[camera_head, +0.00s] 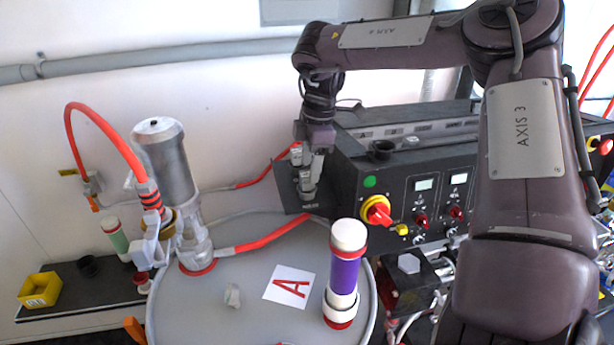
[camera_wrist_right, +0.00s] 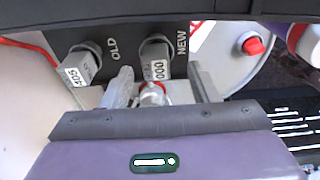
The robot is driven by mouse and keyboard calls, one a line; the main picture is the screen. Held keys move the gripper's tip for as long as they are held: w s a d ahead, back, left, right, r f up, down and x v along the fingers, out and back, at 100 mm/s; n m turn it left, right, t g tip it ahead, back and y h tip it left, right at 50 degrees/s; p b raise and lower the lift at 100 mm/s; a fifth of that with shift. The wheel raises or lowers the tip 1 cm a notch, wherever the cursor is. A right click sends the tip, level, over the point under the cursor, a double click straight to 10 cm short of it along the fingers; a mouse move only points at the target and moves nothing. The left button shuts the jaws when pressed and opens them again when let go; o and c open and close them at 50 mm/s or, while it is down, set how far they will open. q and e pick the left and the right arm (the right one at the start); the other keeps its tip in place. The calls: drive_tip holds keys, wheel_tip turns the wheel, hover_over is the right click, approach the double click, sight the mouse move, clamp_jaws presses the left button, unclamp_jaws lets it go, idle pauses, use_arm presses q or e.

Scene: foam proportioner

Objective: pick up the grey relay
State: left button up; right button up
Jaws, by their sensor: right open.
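Two grey relays stand on a dark plate (camera_wrist_right: 205,32) in the right wrist view. One relay (camera_wrist_right: 84,62) is beside the word OLD and has a white label. The other relay (camera_wrist_right: 155,58) is beside the word NEW, also with a white label. My right gripper (camera_wrist_right: 163,84) is open, and its fingertips are near the NEW relay, one on each side in the picture. I cannot tell if they touch it. In the head view the right gripper (camera_head: 305,165) points down over the plate, with a grey relay (camera_head: 307,188) just below it. My left gripper is out of view.
A black control box (camera_head: 345,180) with a red knob stands right of the plate. A grey round lid (camera_head: 210,310) in front bears a purple cylinder (camera_head: 344,272), a card marked A (camera_head: 290,287) and a metal pump (camera_head: 172,170). A red hose crosses behind.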

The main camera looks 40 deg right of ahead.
sight(307, 173)
drive_tip(key=f, duration=0.1)
drive_tip(key=f+p, duration=0.1)
drive_tip(key=w+f+p, duration=0.1)
drive_tip(key=f, duration=0.1)
drive_tip(key=shift+a, duration=0.25)
drive_tip(key=shift+s, duration=0.1)
drive_tip(key=shift+c, duration=0.4)
drive_tip(key=c, duration=0.5)
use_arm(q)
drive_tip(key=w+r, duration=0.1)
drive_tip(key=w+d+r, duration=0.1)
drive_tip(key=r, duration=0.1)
use_arm(e)
drive_tip(key=c, duration=0.5)
